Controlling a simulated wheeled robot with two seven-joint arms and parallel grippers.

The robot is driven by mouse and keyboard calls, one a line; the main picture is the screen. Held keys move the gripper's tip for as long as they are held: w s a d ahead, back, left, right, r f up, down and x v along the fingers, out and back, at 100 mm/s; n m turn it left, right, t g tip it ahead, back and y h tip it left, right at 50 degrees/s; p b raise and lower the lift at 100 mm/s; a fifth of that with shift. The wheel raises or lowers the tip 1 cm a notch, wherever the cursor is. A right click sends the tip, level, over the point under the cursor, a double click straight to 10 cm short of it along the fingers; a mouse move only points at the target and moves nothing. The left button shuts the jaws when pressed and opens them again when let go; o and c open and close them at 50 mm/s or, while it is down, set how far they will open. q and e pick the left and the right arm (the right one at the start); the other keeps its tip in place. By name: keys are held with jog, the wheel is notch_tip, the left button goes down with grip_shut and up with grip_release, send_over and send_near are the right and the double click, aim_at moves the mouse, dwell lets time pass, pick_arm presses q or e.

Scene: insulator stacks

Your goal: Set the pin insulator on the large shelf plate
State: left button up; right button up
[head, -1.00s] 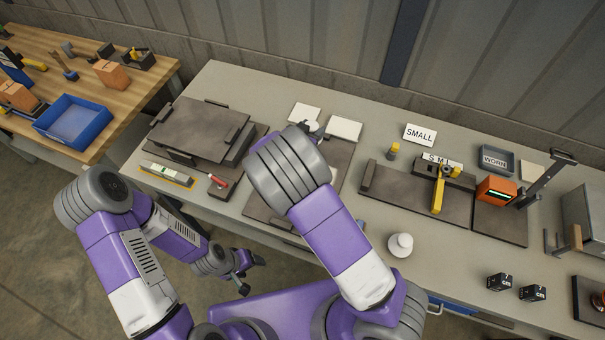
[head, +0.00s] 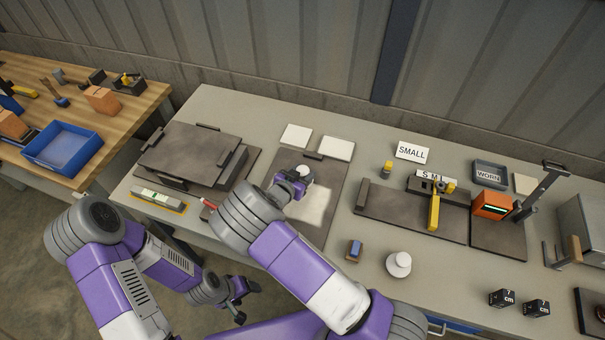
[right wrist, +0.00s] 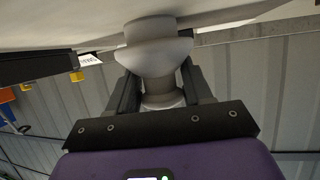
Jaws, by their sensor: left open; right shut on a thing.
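A pale grey pin insulator (right wrist: 155,58) with a wide flange is between the fingers of my right gripper (right wrist: 158,92) in the right wrist view. In the head view my right gripper (head: 293,183) is over the middle dark plate (head: 325,172), and only a pale bit of the insulator (head: 305,173) shows. I cannot tell whether it touches anything below. A raised dark shelf plate (head: 190,150) with low corner stops stands to the left. My left gripper (head: 247,303) is open and empty in front of the bench edge.
A white round insulator (head: 398,264) and a small blue block (head: 354,250) stand at the front. A gauge fixture (head: 433,205), an orange device (head: 491,205) and a WORN tray (head: 490,174) are to the right. White pads (head: 337,148) lie behind the middle plate.

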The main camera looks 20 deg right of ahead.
jog(key=shift+r, duration=0.1)
jog(key=o, duration=1.3)
jog(key=shift+s+a+r, duration=0.1)
jog(key=shift+a, duration=0.05)
jog(key=p+v, duration=0.1)
jog(key=v, duration=1)
jog(key=shift+s+a, duration=0.25)
jog(key=shift+s, duration=0.05)
jog(key=shift+r, duration=0.1)
